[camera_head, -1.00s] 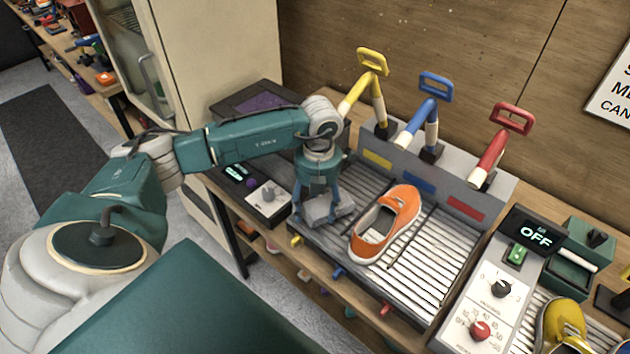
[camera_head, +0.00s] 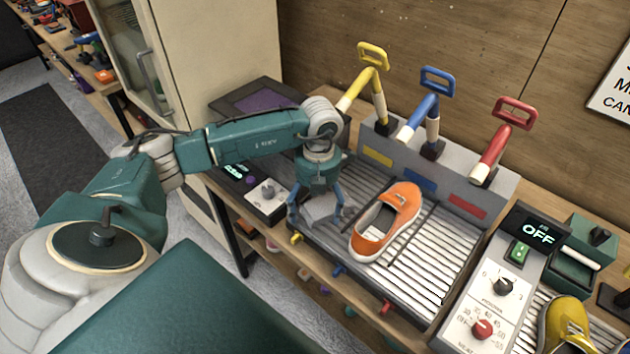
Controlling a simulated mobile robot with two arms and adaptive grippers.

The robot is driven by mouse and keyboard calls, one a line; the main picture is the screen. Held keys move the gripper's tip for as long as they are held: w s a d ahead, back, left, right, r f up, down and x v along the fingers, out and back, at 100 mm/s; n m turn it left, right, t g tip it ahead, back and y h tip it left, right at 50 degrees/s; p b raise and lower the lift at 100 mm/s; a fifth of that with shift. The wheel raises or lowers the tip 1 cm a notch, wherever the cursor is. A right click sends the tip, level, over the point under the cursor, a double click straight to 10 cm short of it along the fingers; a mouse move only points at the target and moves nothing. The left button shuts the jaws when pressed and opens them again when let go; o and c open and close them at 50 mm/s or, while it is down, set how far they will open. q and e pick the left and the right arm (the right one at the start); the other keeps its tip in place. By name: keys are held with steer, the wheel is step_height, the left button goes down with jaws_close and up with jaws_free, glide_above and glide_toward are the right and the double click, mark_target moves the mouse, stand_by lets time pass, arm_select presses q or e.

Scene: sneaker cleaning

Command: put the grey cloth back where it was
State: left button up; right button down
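The grey cloth (camera_head: 320,208) lies at the left end of the slatted tray (camera_head: 436,290), left of the orange sneaker (camera_head: 386,222). My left gripper (camera_head: 318,217) points down over the cloth. Its fingers are spread, one on each side of the cloth, and look open. The gripper's body hides the cloth's far part. My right gripper is not in view.
Yellow (camera_head: 364,85), blue (camera_head: 428,110) and red (camera_head: 500,140) handled tools stand in a grey rack behind the tray. A control panel (camera_head: 490,305) and a yellow shoe (camera_head: 566,326) are at the right. A dial box (camera_head: 266,196) sits left of the gripper.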

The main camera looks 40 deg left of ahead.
arm_select(q)
steer(key=shift+r, duration=0.1)
step_height(320, 180, up, 7)
steer(key=shift+w+d+r, duration=0.1)
steer(key=shift+r, duration=0.1)
stand_by(0.4)
